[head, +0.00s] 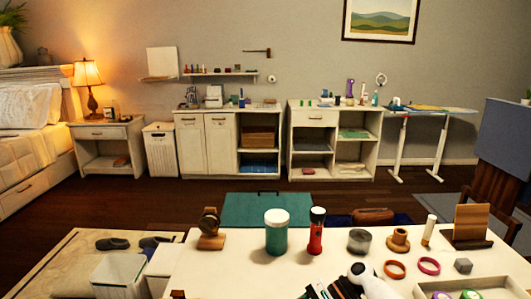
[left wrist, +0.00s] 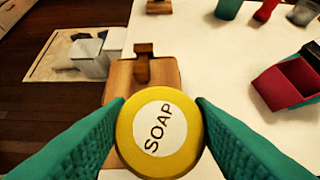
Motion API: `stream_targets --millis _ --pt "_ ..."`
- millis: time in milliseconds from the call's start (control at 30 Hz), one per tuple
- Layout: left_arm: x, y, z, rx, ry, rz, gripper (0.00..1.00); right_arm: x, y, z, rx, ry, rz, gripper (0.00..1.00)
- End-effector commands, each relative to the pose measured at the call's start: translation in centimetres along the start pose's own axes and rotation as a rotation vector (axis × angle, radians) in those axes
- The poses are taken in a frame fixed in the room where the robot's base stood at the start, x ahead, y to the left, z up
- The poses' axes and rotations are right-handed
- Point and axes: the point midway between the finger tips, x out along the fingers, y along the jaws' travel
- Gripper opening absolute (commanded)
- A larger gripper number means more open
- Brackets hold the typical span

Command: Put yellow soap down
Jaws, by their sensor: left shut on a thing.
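The yellow soap (left wrist: 178,162) is a round disc with a white label reading SOAP. It shows large in the left wrist view, between the teal fingers of my left gripper (left wrist: 160,108), which is shut on it. Behind it in that view is a brown wooden board (left wrist: 122,88) with a handle, on the white table (left wrist: 220,60). The soap hides part of the board; I cannot tell whether the soap touches it. The soap and both grippers are out of the head view.
The white table (head: 215,275) holds a teal jar (head: 276,235), a red flashlight (head: 317,232), a wooden stand (head: 210,230) and several small items. A red and teal box (left wrist: 290,82) lies right of the soap. Bare white tabletop lies between board and box.

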Motion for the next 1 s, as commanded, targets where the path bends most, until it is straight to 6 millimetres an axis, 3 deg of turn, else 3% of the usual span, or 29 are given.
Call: stream_targets --millis 400,567,767,1000 --pt "0.0 0.0 0.0 0.001 0.000 -0.002 0.24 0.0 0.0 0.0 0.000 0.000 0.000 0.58" --pt "1.3 -1.2 0.6 0.059 0.001 -0.057 0.24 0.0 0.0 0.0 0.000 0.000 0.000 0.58" --pt "4.7 -6.0 3.0 0.299 -0.002 -0.278 0.24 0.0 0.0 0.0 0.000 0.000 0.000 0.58" --pt "6.3 -14.6 6.8 0.705 -0.007 -0.635 0.24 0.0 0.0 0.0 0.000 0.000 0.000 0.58"
